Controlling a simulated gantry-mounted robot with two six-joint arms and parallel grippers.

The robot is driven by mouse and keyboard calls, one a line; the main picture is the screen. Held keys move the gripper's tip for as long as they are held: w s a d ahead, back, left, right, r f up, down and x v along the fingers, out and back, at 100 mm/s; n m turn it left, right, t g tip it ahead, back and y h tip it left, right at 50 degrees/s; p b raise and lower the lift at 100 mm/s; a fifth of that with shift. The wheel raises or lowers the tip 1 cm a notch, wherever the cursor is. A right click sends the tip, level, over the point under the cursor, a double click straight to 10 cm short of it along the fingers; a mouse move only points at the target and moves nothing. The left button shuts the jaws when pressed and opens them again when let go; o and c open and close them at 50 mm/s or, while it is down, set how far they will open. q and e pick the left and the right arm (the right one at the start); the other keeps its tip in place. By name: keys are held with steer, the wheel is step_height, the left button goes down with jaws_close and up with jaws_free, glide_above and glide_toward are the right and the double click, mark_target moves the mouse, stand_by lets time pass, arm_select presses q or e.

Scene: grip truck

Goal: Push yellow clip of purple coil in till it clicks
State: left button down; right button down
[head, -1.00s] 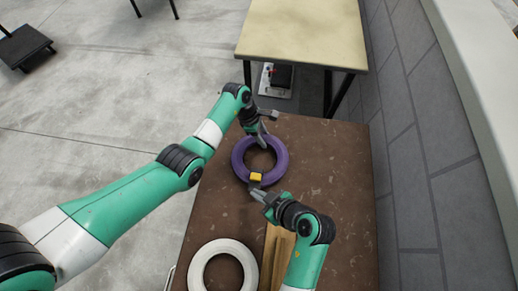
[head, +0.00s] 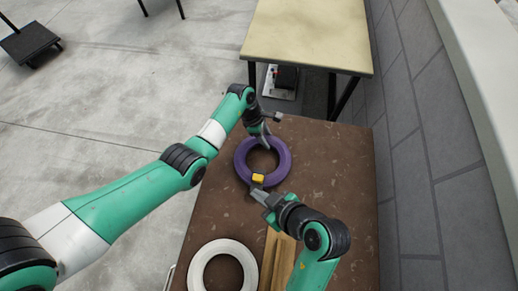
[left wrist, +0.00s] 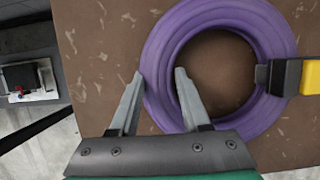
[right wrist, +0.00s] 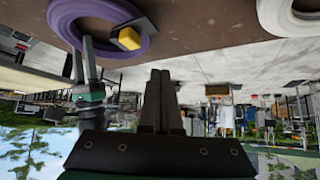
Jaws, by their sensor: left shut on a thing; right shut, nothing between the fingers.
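The purple coil (head: 281,151) lies flat on the brown table top. Its yellow clip (head: 258,179) sits on the side of the ring nearest my right gripper. My left gripper (head: 265,143) is shut on the far side of the coil, one finger inside the ring and one outside, as the left wrist view (left wrist: 161,78) shows. The clip's black part and yellow end (left wrist: 309,77) show there at the right. My right gripper (head: 255,192) is shut and empty, its tips close to the clip. In the right wrist view, the shut fingers (right wrist: 160,75) appear apart from the yellow clip (right wrist: 129,38).
A white coil (head: 195,268) lies at the near left of the brown table (head: 345,200). A wooden piece (head: 277,258) lies beside it, partly under my right arm. A pale yellow table (head: 310,35) stands beyond, and a grey wall (head: 420,150) runs along the right.

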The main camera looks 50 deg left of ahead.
steer(key=shift+r, duration=0.8)
arm_select(q)
steer(key=shift+c, duration=1.4)
jaws_free()
steer(key=shift+o, duration=0.6)
steer(key=shift+p+v, duration=2.55)
steer(key=shift+p, duration=0.45)
arm_select(e)
steer(key=shift+r, duration=2.95)
